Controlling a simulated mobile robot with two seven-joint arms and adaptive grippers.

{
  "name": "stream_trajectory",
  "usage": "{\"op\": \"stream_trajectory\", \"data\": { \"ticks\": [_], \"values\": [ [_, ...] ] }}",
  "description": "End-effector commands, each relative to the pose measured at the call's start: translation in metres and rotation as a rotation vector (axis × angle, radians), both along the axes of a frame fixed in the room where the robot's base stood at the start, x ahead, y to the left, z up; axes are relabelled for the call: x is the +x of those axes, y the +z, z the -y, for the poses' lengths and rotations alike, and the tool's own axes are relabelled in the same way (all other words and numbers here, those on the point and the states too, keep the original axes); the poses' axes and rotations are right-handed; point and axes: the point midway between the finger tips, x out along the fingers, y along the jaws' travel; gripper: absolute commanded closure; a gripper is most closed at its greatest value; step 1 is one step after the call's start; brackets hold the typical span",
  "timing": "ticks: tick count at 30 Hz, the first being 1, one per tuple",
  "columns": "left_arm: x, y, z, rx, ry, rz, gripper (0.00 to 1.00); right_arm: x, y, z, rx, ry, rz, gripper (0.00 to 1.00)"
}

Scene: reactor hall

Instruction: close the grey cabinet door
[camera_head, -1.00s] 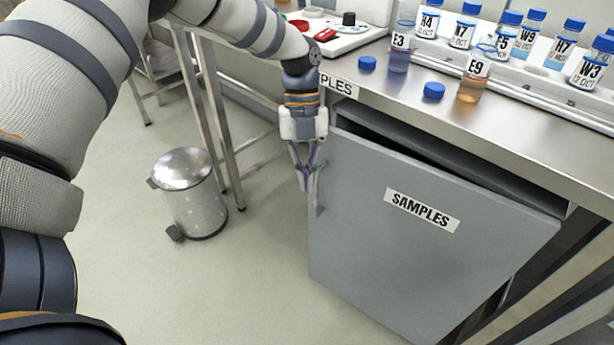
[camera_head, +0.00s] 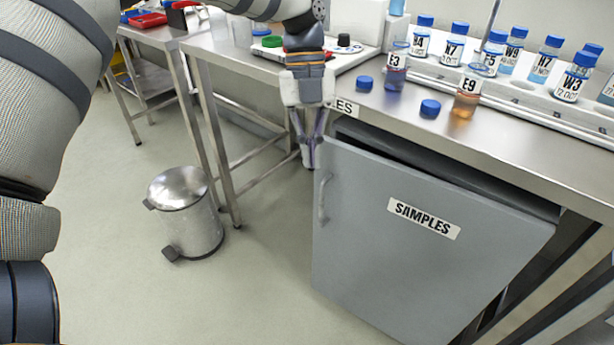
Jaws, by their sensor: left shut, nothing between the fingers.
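The grey cabinet door (camera_head: 400,265), with a "SAMPLES" label, hangs under the steel bench. It stands ajar, with a dark gap along its top edge between it and the cabinet body (camera_head: 450,172). Its handle (camera_head: 323,198) is on the left side of the door and is free of my fingers. My left gripper (camera_head: 308,163) points down near the door's top left corner, above the handle. Its fingers are together and hold nothing. I cannot tell whether the fingertips touch the door edge. My right gripper is not in view.
The steel bench top (camera_head: 530,155) above the door carries bottle E3 (camera_head: 396,72), bottle E9 (camera_head: 467,97), loose blue caps (camera_head: 430,108) and a rack of blue-capped bottles. A pedal bin (camera_head: 186,215) stands on the floor at left. The floor between bin and door is clear.

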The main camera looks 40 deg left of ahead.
Motion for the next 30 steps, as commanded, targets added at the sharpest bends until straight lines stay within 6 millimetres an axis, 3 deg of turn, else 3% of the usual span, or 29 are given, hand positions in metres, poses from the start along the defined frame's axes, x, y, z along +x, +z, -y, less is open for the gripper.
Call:
{"op": "stream_trajectory", "data": {
  "ticks": [2, 3, 5, 9, 12, 15, 17, 20, 24, 30],
  "values": [
    [0.003, -0.005, 0.000, 0.000, 0.003, 0.012, 1.00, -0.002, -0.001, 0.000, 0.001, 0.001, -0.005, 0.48],
    [0.008, -0.018, 0.001, 0.000, 0.009, 0.037, 1.00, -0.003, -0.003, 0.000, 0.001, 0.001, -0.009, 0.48],
    [0.018, -0.053, 0.005, -0.003, 0.024, 0.106, 1.00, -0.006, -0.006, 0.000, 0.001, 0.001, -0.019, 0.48],
    [0.043, -0.154, 0.021, -0.034, 0.081, 0.377, 1.00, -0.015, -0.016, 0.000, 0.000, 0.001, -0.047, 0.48],
    [0.049, -0.200, 0.036, -0.087, 0.134, 0.589, 1.00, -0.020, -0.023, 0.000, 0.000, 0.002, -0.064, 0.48],
    [0.046, -0.223, 0.051, -0.157, 0.215, 0.801, 1.00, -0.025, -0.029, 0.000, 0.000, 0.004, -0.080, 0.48],
    [0.039, -0.226, 0.058, -0.203, 0.279, 0.925, 1.00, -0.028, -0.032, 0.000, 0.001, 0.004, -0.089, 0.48],
    [0.020, -0.214, 0.060, -0.276, 0.416, 1.129, 1.00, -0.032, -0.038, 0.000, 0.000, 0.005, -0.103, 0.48],
    [-0.016, -0.175, 0.042, -0.337, 0.650, 1.379, 1.00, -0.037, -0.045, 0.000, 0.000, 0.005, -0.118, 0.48],
    [-0.054, -0.131, 0.008, -0.337, 0.873, 1.579, 1.00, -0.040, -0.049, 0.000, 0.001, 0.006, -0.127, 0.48]
  ]
}}
